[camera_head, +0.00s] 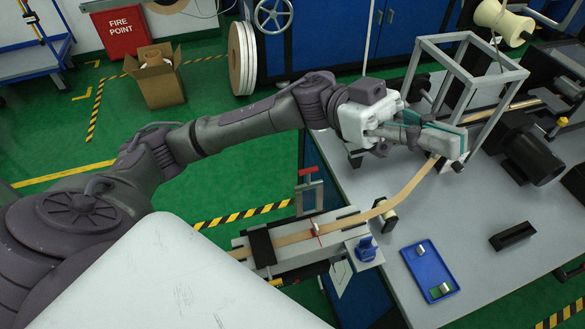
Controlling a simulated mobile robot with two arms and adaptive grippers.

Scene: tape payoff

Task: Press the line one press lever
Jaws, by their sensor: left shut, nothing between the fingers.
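A press (310,197) with a grey upright frame stands at the tape track, and a red handle (308,171) tops it; I cannot tell for sure that this is the line one press lever. A tan tape (405,192) runs through the track (290,262) and up to the right. My left gripper (462,153) is shut and empty, well to the right of the red handle and apart from it. It is beside a grey open frame (492,78), and its fingers hide part of the tape's far end. My right gripper is not in view.
A blue tray (427,272) with small parts lies on the grey table (480,210), near a black block (512,236). A dark motor-like cylinder (535,155) stands at right. A blue knob (366,247) sits beside the track.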

